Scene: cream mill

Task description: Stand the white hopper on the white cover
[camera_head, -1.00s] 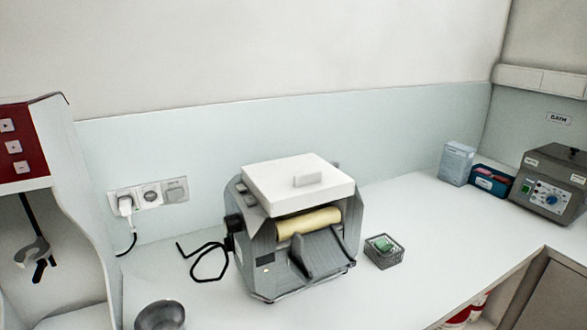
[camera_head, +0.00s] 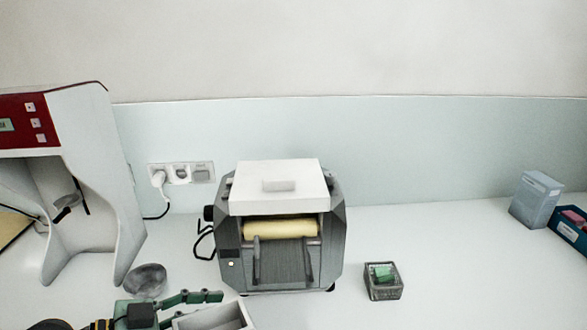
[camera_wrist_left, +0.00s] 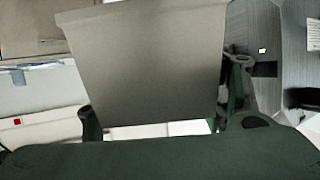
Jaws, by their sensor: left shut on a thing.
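The white cover (camera_head: 279,192) lies on top of the grey mill (camera_head: 285,262), with a small raised block on it and a yellow roller below. My left gripper (camera_head: 210,298) comes in at the bottom of the head view, in front of the mill and below the cover. It is shut on the white hopper (camera_head: 218,318), whose open top edge shows at the picture's bottom edge. In the left wrist view the hopper (camera_wrist_left: 150,65) fills the middle between the two fingers. Its lower part is hidden in the head view. My right gripper is not in view.
A grey bowl (camera_head: 146,281) stands left of the mill. A small basket with a green thing (camera_head: 383,281) stands to its right. A red and white machine (camera_head: 85,180) is at the left, boxes (camera_head: 536,200) at the far right.

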